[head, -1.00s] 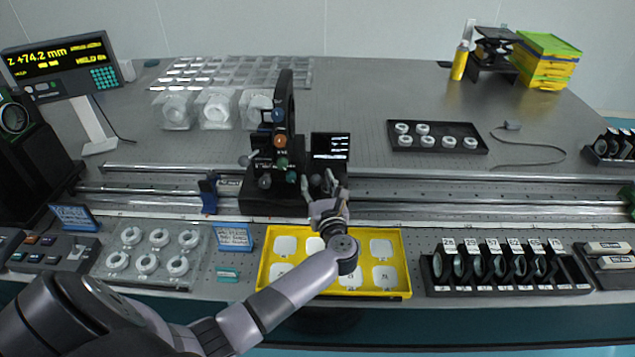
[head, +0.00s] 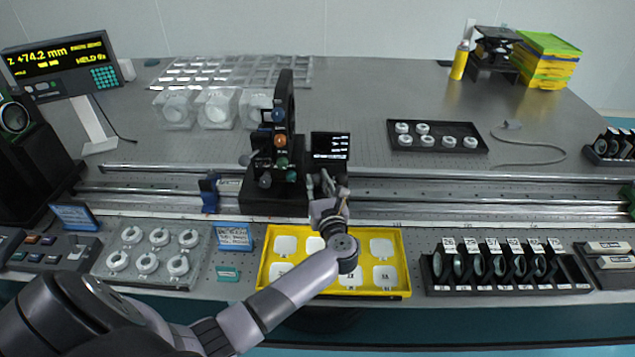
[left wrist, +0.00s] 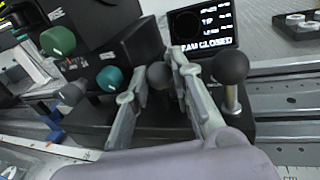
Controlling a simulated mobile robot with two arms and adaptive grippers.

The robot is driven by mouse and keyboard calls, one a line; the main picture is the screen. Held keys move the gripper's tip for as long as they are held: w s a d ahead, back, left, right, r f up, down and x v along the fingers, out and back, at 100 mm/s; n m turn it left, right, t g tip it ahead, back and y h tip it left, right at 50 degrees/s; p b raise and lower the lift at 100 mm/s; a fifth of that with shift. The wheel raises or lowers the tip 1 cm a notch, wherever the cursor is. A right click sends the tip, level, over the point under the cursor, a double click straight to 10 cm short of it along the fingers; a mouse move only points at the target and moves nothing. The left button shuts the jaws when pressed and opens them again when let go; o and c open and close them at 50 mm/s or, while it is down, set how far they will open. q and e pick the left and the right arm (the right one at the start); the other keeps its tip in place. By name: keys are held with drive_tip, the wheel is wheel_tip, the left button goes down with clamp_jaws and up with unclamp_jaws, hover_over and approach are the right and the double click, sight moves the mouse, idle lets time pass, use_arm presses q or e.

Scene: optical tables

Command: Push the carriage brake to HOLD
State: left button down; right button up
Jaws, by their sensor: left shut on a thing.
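The black carriage (head: 270,196) stands on the rails, with blue, orange, green and grey knobs on its upright. My left gripper (head: 322,182) is at its right side, below a small screen (head: 331,146). In the left wrist view, my left gripper (left wrist: 160,70) is shut with a dark ball knob (left wrist: 159,76) between its fingers. A second dark ball (left wrist: 230,67) on a metal post stands just right of the fingers, apart from them. No brake marking is readable, so I cannot tell which knob is the brake's. My right gripper is not in view.
Metal rails (head: 450,190) run left and right of the carriage. A yellow tray (head: 405,287) lies under my left forearm. A black rack (head: 505,290) of lenses is to the right. A readout (head: 60,62) at far left shows Z +74.2 mm.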

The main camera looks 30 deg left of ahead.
use_arm(q)
drive_tip(key=shift+w+a+r+m+g+h+p, duration=0.15)
drive_tip(key=shift+r+g+h+p, duration=0.25)
drive_tip(key=shift+p, duration=1)
drive_tip(key=shift+w+r+m+g+h+p, duration=0.1)
drive_tip(key=shift+w+r+g+h+p, duration=0.3)
drive_tip(key=shift+p, duration=0.95)
drive_tip(key=shift+w+a+r+m+g+h+p, duration=0.15)
drive_tip(key=shift+r+g+h+p, duration=0.3)
drive_tip(key=shift+p, duration=0.95)
drive_tip(key=w+g+h+p, duration=0.1)
drive_tip(key=p, duration=0.3)
drive_tip(key=w+a+g+h+p, duration=0.1)
drive_tip(key=g+p, duration=0.1)
drive_tip(key=p, duration=0.1)
drive_tip(key=shift+a+f+m+h+p, duration=0.1)
drive_tip(key=shift+m+h+p, duration=0.15)
drive_tip(key=shift+m+p, duration=0.15)
drive_tip(key=shift+w+a+f+g+h+p, duration=0.25)
drive_tip(key=shift+w+g+h+p, duration=0.1)
drive_tip(key=shift+g+h, duration=0.25)
drive_tip(key=shift+w+a+f+g+h, duration=0.2)
drive_tip(key=shift+w+g+h, duration=0.1)
drive_tip(key=shift+g, duration=0.25)
drive_tip(key=shift+w+a+f+m+g+h+b, duration=0.2)
drive_tip(key=shift+m+g+h+b, duration=0.1)
drive_tip(key=shift+g+b, duration=0.2)
